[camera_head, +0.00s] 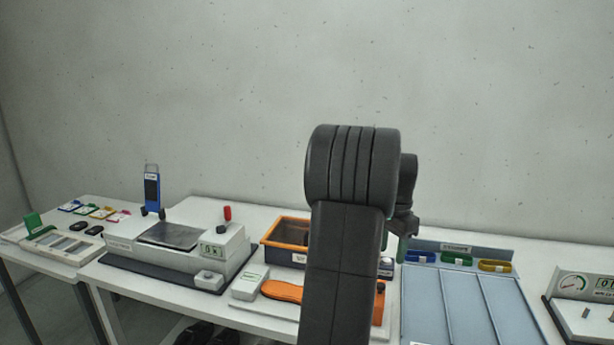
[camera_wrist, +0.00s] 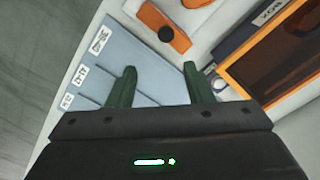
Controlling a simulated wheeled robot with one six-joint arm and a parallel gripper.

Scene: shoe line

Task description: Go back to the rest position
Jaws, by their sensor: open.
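My gripper (camera_wrist: 158,72) is in the wrist view with its two green fingers spread apart and nothing between them. It hangs above the white table, over the edge of a blue-grey divided tray (camera_wrist: 110,62). In the head view my dark arm stands in front of the table and hides most of the gripper; a bit of green finger shows beside the arm, left of the tray (camera_head: 440,300). An orange sole-shaped piece (camera_head: 283,291) lies on a white board left of my arm; an orange piece with a black knob (camera_wrist: 170,28) shows in the wrist view.
An orange-rimmed box (camera_head: 268,240) stands behind the sole. A machine with a metal plate (camera_head: 170,236) is farther left, and a gauge box (camera_head: 575,283) is at the far right. Colored clips line the tray's back edge. The space above the table is open.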

